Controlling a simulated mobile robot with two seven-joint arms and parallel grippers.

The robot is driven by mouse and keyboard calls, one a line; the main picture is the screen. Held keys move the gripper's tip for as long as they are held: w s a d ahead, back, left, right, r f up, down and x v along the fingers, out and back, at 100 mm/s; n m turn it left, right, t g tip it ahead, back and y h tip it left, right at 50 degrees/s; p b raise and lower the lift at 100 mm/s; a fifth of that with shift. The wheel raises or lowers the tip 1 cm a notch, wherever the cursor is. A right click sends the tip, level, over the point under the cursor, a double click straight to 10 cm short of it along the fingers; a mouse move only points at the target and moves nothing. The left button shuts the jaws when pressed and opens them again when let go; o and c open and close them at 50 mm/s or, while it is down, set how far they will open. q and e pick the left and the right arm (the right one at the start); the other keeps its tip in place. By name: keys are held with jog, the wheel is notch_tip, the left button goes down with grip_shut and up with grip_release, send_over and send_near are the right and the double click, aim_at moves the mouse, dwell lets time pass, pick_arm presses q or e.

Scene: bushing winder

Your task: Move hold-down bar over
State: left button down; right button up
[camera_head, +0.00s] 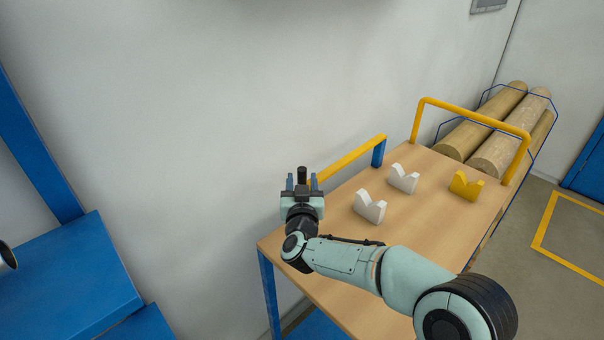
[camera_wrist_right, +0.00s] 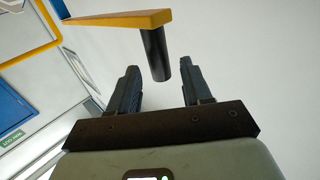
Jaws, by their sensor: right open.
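The hold-down bar (camera_head: 350,158) is a yellow bar running from a blue post (camera_head: 378,153) at the back of the wooden-topped table toward the left. Its free end carries a black upright handle (camera_head: 302,175). My right gripper (camera_head: 302,182) is open at this handle. In the right wrist view the yellow bar (camera_wrist_right: 122,20) comes in from the upper left, and the black handle (camera_wrist_right: 155,55) stands between the two spread fingertips of the right gripper (camera_wrist_right: 160,72), with gaps showing on both sides. My left gripper is not in view.
Two white V-blocks (camera_head: 370,207) and a yellow V-block (camera_head: 466,186) stand on the table (camera_head: 330,262). A yellow hoop rail (camera_head: 470,115) rises at its far end, with large rolls (camera_head: 485,125) behind. A wall is close behind the gripper. A blue structure (camera_head: 65,280) stands at left.

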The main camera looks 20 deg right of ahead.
aim_at(303, 177)
jog(key=shift+x, duration=1.85)
jog(key=shift+s, duration=0.1)
grip_shut()
